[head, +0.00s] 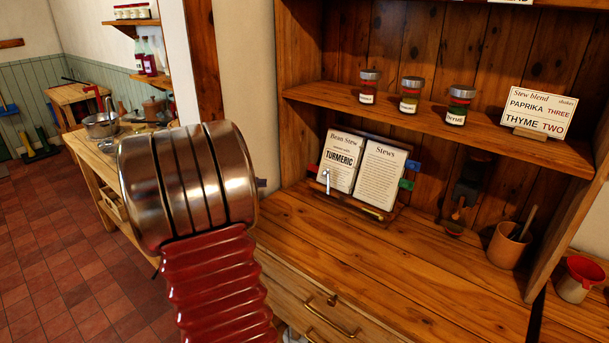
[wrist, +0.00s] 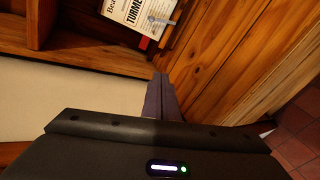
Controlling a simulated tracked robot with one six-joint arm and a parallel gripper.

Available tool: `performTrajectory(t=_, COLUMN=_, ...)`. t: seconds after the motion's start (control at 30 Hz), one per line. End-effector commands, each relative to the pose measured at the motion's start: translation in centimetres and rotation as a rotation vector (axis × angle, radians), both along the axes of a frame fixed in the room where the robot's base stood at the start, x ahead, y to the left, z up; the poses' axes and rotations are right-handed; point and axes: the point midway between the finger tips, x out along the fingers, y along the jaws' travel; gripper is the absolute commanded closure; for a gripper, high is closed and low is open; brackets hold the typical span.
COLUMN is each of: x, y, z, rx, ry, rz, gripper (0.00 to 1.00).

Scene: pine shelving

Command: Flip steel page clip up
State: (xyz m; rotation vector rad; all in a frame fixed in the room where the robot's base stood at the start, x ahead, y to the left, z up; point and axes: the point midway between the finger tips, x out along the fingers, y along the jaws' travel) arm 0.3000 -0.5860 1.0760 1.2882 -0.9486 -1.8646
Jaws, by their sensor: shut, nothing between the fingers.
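The steel page clip (head: 327,181) is a small bright lever at the lower left of an open recipe book (head: 378,180), in front of the left page. It also shows in the wrist view (wrist: 158,20), near the top, against the left page's edge. From here I cannot tell its exact tilt. My gripper (wrist: 160,79) has its dark fingers shut together with nothing between them. It is apart from the clip, which lies beyond the fingertips in the wrist view. In the head view, my arm hides nearly all of the gripper, left of the book.
The book leans on a wooden stand with coloured tabs on a wooden counter (head: 400,262). Jars (head: 410,95) and a recipe card (head: 537,112) stand on the shelf above. A crock (head: 508,246) stands right. The counter in front of the book is clear.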

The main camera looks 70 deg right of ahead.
Motion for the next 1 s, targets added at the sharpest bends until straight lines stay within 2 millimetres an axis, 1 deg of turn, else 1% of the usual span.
performTrajectory(t=0.03, x=-1.0, y=-1.9, z=-0.7, rx=-0.011, ry=0.034, rz=-0.009, gripper=1.00)
performTrajectory(t=0.1, x=-2.1, y=-4.2, z=-1.4, rx=-0.031, ry=0.078, rz=-0.011, gripper=1.00)
performTrajectory(t=0.2, x=-3.4, y=-6.7, z=-2.2, rx=-0.053, ry=0.127, rz=-0.012, gripper=1.00)
performTrajectory(t=0.3, x=-4.2, y=-8.3, z=-2.7, rx=-0.065, ry=0.157, rz=-0.011, gripper=1.00)
performTrajectory(t=0.4, x=-4.5, y=-8.9, z=-2.8, rx=-0.071, ry=0.169, rz=-0.010, gripper=1.00)
performTrajectory(t=0.83, x=-4.6, y=-9.2, z=-3.0, rx=-0.071, ry=0.171, rz=-0.008, gripper=1.00)
performTrajectory(t=1.0, x=-5.2, y=-10.4, z=-3.5, rx=-0.071, ry=0.170, rz=-0.010, gripper=1.00)
